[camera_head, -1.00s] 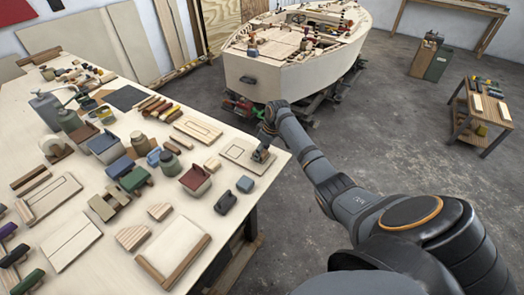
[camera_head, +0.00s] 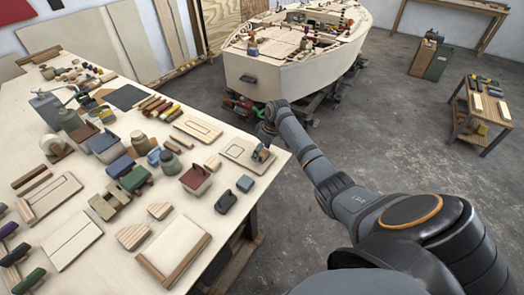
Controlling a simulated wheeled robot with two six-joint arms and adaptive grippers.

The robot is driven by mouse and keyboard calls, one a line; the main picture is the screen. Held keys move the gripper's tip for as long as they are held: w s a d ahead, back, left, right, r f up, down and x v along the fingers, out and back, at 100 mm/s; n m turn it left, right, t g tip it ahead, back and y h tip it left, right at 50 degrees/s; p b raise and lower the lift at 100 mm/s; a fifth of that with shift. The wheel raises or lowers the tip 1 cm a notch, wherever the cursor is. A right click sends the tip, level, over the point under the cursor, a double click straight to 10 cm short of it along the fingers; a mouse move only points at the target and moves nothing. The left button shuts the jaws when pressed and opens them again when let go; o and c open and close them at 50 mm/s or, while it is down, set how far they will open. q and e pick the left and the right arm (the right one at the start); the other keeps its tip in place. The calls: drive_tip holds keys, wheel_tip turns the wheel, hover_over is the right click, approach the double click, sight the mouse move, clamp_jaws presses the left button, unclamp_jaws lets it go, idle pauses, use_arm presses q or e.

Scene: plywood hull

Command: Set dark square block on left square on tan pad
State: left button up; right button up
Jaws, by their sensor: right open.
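The tan pad (camera_head: 235,148) lies flat near the table's right corner. It has a paler square marked on its left part. My right gripper (camera_head: 262,155) comes down over the pad's right part, and its jaws are open. The gripper hides that part of the pad, and I cannot tell whether a block sits between or under the fingers. A small blue-grey square block (camera_head: 245,183) lies on the table just in front of the pad, apart from the gripper. It may be the dark square block, but I cannot be sure. My left gripper is not in view.
A dark rounded block (camera_head: 226,201) and a red-topped box (camera_head: 196,179) stand left of the blue-grey block. Several blocks, jars and boards crowd the table (camera_head: 110,270). The table's right edge is close to the gripper. A wooden boat hull (camera_head: 290,75) stands behind.

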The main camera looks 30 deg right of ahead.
drive_tip(key=v, duration=1.2)
